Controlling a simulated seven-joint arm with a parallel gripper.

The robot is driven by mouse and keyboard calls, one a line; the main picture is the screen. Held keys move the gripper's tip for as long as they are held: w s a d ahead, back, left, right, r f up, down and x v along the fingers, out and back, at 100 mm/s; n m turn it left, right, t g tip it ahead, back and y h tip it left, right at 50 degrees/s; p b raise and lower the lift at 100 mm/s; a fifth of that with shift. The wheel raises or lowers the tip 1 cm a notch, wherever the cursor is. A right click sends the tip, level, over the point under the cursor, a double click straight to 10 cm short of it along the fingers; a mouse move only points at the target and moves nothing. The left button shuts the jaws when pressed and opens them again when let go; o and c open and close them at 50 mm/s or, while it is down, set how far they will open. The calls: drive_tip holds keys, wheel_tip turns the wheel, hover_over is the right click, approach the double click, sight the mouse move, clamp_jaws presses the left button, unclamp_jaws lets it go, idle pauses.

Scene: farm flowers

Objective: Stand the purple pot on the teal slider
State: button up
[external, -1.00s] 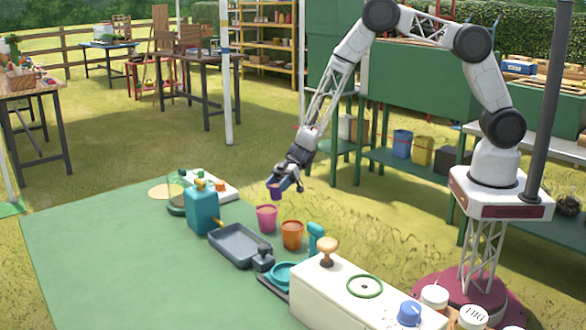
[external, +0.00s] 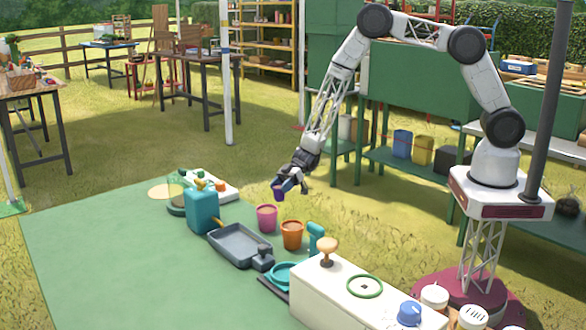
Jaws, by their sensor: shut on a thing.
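My gripper (external: 289,185) is shut on the small purple pot (external: 279,194). It holds the pot up in the air, above and a little right of a pink pot (external: 267,218) in the picture. The purple pot looks tilted, and the fingers partly cover it. A round teal piece (external: 278,283), which seems to be the teal slider, sits on a dark base near the front, left of a white box. It is well below and apart from the held pot. The white box hides part of its right side.
An orange pot (external: 293,235) and an upright teal handle (external: 316,239) stand between my gripper and the teal piece. A grey tray (external: 238,246), a teal canister (external: 202,211) and a white box (external: 345,297) with a wooden knob are nearby. The green mat's left part is clear.

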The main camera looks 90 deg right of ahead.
drive_tip(key=a+r+n+g+y, duration=0.1)
drive_tip(key=a+r, duration=0.3)
drive_tip(key=a, duration=0.3)
drive_tip(key=s+a+r+n+g, duration=0.15)
drive_tip(key=a+r, duration=0.25)
drive_tip(key=a, duration=0.4)
drive_tip(key=a+r+n+g+y, duration=0.1)
drive_tip(key=a+r+g, duration=0.1)
drive_tip(key=a+r, duration=0.35)
drive_tip(key=s+a+r+n+g, duration=0.1)
drive_tip(key=s+a+r, duration=0.2)
drive_tip(key=a, duration=0.4)
drive_tip(key=s+a+r+n+g, duration=0.2)
drive_tip(key=s+a+r, duration=0.1)
drive_tip(key=a, duration=0.5)
drive_tip(key=s+a+r+n+g, duration=0.1)
drive_tip(key=s+a+r, duration=0.2)
drive_tip(key=a+r, duration=0.2)
drive_tip(key=a, duration=0.3)
drive_tip(key=shift+s+a+r+y, duration=0.2)
drive_tip(key=shift+s+a+y, duration=0.05)
drive_tip(key=shift+y, duration=0.05)
drive_tip(key=shift+w+n+g, duration=0.1)
drive_tip(key=shift+n+g, duration=0.15)
